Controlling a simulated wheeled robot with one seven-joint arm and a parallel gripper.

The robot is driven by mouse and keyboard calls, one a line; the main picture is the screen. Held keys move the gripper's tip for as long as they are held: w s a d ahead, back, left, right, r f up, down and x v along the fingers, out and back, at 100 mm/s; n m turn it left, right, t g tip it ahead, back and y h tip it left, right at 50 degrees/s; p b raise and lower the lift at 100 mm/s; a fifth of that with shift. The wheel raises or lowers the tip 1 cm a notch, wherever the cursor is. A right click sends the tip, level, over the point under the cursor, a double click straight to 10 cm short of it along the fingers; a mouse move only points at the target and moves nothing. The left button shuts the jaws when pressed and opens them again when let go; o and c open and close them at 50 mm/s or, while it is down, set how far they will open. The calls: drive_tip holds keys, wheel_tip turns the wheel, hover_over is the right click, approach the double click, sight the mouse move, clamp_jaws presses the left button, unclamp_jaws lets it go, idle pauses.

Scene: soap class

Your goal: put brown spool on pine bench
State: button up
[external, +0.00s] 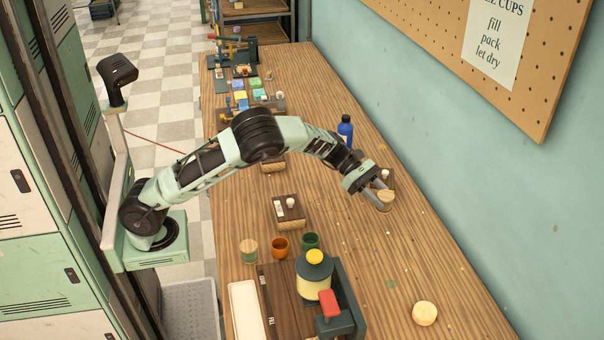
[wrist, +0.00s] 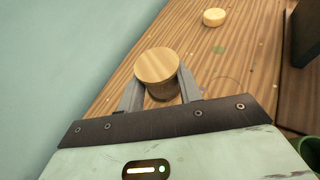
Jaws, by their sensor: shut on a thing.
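My gripper (external: 381,198) is near the wall side of the long wooden bench (external: 350,270). In the wrist view its fingers (wrist: 161,92) are closed around the sides of the brown spool (wrist: 157,67). The spool has a pale round wooden top and a darker brown body below. It also shows between the fingertips in the external view (external: 387,196). It looks upright, close to the bench top; I cannot tell whether it touches. The fingers hide part of its sides.
A pale round disc (external: 424,313) lies on the bench, also in the wrist view (wrist: 214,17). A blue bottle (external: 345,131) stands behind my arm. A dark press (external: 318,285), an orange cup (external: 280,247) and a green cup (external: 310,241) stand left. Bench space between is clear.

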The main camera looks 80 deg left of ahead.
drive_tip(key=s+d+r+m+g+h+b, duration=0.1)
drive_tip(key=d+r+m+g, duration=0.1)
drive_tip(key=d, duration=0.4)
drive_tip(key=s+d+r+m+g+h, duration=0.1)
drive_tip(key=s+d+m+g, duration=0.15)
drive_tip(key=d, duration=0.45)
drive_tip(key=m+g, duration=0.3)
drive_tip(key=g, duration=0.1)
hover_over(379, 287)
wheel_tip(379, 287, down, 8)
drive_tip(key=shift+d+b, duration=0.1)
drive_tip(key=shift+b, duration=0.35)
drive_tip(key=shift+f, duration=2.15)
drive_tip(key=shift+f, duration=0.25)
drive_tip(key=o, duration=1.2)
drive_tip(key=shift+r, duration=0.1)
